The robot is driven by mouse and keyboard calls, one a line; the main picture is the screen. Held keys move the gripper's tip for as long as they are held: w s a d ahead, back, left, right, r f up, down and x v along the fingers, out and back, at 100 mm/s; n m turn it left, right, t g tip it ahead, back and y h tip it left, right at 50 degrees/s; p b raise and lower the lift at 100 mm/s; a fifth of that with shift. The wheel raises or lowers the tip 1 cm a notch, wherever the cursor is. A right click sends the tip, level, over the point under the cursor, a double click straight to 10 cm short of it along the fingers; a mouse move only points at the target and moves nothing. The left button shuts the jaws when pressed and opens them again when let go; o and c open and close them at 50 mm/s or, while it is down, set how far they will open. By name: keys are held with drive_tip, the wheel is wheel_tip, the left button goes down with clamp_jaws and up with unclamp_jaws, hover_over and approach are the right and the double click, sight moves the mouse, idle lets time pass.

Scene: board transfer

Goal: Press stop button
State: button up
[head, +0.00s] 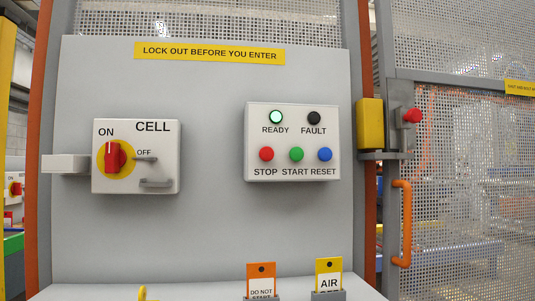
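The red stop button (266,154) is at the lower left of a light grey control box (292,112) on the panel, above the word STOP. To its right are the green start button (296,154) and the blue reset button (325,154). Above them the READY lamp (276,117) glows green and the FAULT lamp (314,118) is dark. My gripper is not in view.
A CELL switch box (160,170) with a red rotary knob (115,157) and a small hasp sits left on the grey panel (215,230). Tags stand in holders below. At right is a mesh gate with an orange handle (401,223) and yellow interlock (370,124).

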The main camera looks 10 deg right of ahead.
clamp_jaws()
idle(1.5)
